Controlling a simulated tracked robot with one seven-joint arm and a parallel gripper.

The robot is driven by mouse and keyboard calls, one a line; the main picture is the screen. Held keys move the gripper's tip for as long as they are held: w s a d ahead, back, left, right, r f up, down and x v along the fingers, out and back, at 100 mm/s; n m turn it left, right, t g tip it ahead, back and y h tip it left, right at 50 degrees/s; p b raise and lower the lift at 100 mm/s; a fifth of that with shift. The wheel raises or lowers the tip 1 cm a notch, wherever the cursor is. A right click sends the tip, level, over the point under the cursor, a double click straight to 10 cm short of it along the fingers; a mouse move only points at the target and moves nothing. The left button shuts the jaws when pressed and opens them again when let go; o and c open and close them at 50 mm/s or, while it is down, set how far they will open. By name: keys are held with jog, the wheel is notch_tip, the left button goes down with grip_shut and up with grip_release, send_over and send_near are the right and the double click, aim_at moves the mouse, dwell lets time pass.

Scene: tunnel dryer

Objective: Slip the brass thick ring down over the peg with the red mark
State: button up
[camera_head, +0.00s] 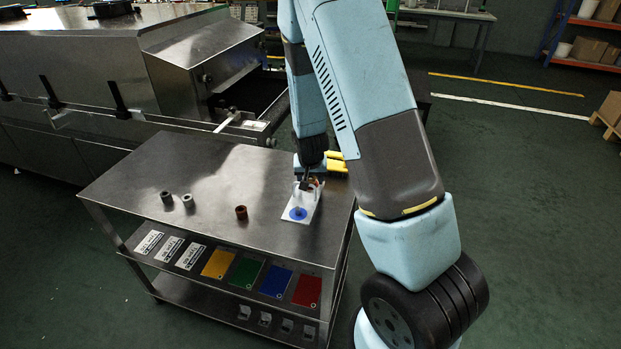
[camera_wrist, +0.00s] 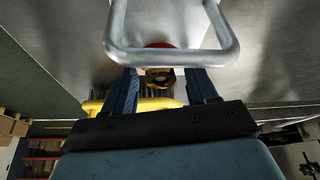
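A brass-coloured ring (camera_wrist: 160,77) shows between the two fingers of my gripper (camera_wrist: 163,82) in the wrist view; dark shapes flank it, and I cannot tell whether the fingers touch it. A red mark (camera_wrist: 158,46) shows just beyond the ring, partly hidden behind a metal loop. In the head view my gripper (camera_head: 306,184) points down over the far end of a white board (camera_head: 304,205). The red mark (camera_head: 317,182) there is mostly covered by the gripper. I cannot tell whether the ring is around the red-marked peg. A blue mark (camera_head: 298,213) with a peg is at the near end.
A yellow object (camera_head: 337,161) is behind my gripper. The grey loop (camera_wrist: 172,55) crosses the wrist view. The table's middle is mostly clear.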

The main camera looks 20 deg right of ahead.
jog(key=shift+o, duration=0.5)
jog(key=shift+s+a+r, duration=0.1)
jog(key=shift+s+r, duration=0.1)
jog(key=shift+r, duration=0.35)
jog(key=v, duration=1.2)
jog(key=shift+s+r, duration=0.15)
jog(key=shift+r, duration=0.05)
jog(key=s+d+r+n+t+y, duration=0.1)
jog(key=s+d+r+n, duration=0.1)
jog(key=s+r, duration=2.2)
jog(key=shift+s+r+n, duration=0.3)
jog(key=shift+s+n, duration=0.3)
jog(key=shift+n, duration=0.2)
